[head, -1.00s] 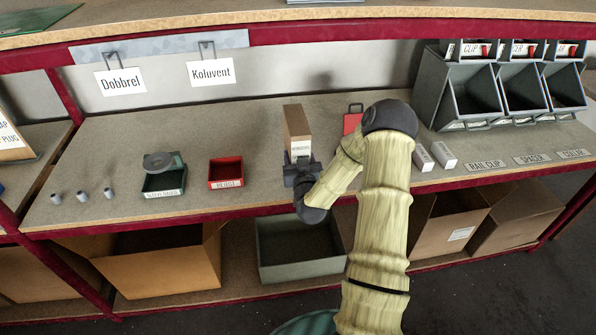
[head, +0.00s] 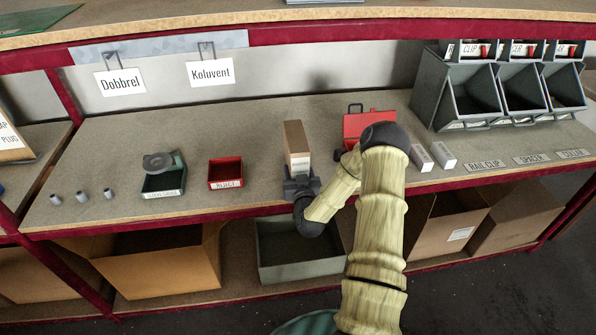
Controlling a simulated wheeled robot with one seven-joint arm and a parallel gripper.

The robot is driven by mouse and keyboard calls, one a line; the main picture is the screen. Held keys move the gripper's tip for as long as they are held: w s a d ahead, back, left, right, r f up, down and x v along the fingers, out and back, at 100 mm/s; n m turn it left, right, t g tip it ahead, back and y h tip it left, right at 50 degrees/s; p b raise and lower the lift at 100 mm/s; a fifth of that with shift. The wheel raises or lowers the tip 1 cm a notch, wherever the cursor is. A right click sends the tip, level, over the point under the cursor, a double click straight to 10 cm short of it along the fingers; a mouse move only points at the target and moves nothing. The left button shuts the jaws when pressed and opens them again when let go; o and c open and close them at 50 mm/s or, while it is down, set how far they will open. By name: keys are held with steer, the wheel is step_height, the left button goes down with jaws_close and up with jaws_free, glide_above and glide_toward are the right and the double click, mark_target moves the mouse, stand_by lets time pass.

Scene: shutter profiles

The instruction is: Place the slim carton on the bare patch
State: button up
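The slim carton (head: 294,139) is a tall, narrow brown box with a white label low on its near face. It is upright over the front middle of the shelf. My gripper (head: 300,181) is at its near lower end and appears shut on it; the fingertips are partly hidden. I cannot tell whether the carton's bottom touches the shelf. Bare shelf board (head: 262,145) shows around it, between the red tray and the red toolbox; no patch is marked out there.
A red tray (head: 225,184) and a dark green bin (head: 163,186) stand left, with several small grey cylinders (head: 82,197) beyond. A red toolbox (head: 369,124), two white boxes (head: 443,155) and grey bins (head: 470,92) stand right. Signs hang above, including Koluvent (head: 211,72).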

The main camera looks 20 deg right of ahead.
steer(key=o, duration=1.3)
steer(key=b+v, duration=0.2)
steer(key=v, duration=1)
